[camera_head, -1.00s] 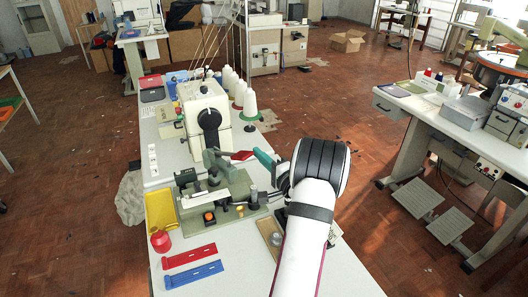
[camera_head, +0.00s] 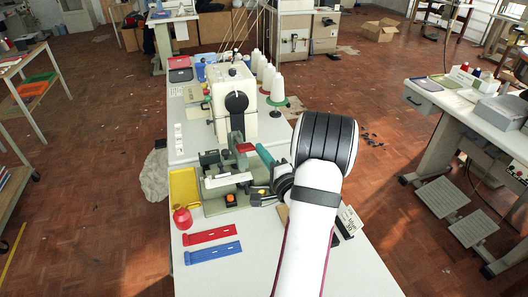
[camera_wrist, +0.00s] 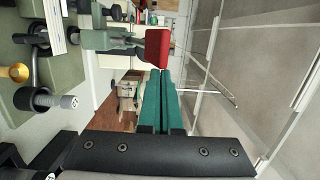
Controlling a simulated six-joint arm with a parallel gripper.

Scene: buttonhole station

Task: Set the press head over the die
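The green buttonhole press (camera_head: 215,203) stands on the white bench left of my gripper, with an upright dark green arm (camera_head: 237,145). A red grip (camera_head: 246,148) sits on its swinging head part; in the wrist view the red grip (camera_wrist: 158,48) ends a grey-green lever (camera_wrist: 108,40). My gripper (camera_head: 260,148) has teal fingers. In the wrist view the fingers (camera_wrist: 168,72) lie side by side, shut, with the tips at the edge of the red grip. I cannot tell whether they touch it. The die cannot be made out clearly; the head's alignment over it is unclear.
A white sewing machine (camera_head: 233,95) and thread cones (camera_head: 278,90) stand behind the press.

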